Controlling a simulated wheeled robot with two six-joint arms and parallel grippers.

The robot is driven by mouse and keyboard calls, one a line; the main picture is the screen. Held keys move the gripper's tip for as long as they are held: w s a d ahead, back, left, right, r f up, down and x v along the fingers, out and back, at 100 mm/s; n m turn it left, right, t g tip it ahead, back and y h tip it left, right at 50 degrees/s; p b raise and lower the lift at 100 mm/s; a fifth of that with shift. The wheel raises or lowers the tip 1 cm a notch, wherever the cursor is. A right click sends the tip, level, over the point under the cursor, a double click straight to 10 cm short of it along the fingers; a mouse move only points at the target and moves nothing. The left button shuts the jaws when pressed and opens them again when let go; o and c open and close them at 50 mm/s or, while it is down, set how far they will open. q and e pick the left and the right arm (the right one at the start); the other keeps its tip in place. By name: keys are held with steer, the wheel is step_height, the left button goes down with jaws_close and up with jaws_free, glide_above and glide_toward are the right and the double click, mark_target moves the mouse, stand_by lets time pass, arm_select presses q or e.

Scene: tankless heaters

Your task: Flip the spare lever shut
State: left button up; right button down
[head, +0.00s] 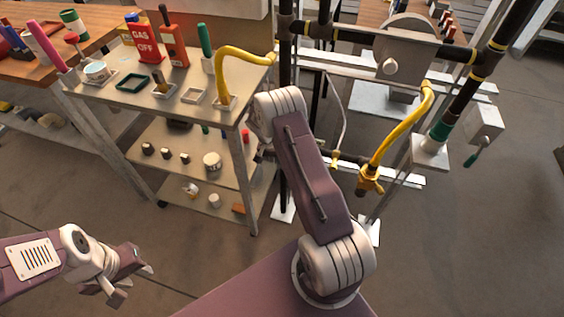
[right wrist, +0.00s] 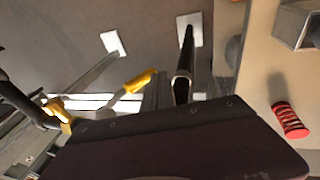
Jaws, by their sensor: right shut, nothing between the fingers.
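A yellow valve body (head: 369,182) hangs at the lower end of the yellow hose (head: 410,122) on the pipe stand. A small yellow fitting (head: 335,161) sits on the low crosspipe to its left. A grey box (head: 486,122) at right carries a green-handled lever (head: 478,153) pointing down. I cannot tell which is the spare lever. Yellow parts (right wrist: 62,115) also show in the right wrist view. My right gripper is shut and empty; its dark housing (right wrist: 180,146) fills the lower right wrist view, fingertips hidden. My left gripper (head: 132,280) is open and empty above the floor.
A grey shelf cart (head: 196,118) stands left of the pipe stand, holding a red GAS OFF sign (head: 142,42) and several small items. A dark upright pipe (head: 285,110) stands behind my right arm. Floor is clear at lower left and right.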

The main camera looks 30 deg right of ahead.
steer(key=shift+s+d+f+b, duration=0.3)
steer(key=shift+f+b, duration=0.1)
steer(key=shift+f, duration=0.15)
steer(key=shift+s+d+f+b, duration=0.3)
steer(key=shift+f+b, duration=0.1)
steer(key=shift+f, duration=0.15)
steer(key=shift+s+f, duration=0.1)
steer(key=shift+f, duration=0.1)
steer(key=shift+s+d+f+g+h+b, duration=0.25)
steer(key=shift+g+h+b, duration=0.15)
steer(key=shift+g+h, duration=0.2)
steer(key=shift+s+d+f, duration=0.1)
steer(key=shift+s+d, duration=0.15)
steer(key=shift+s, duration=0.1)
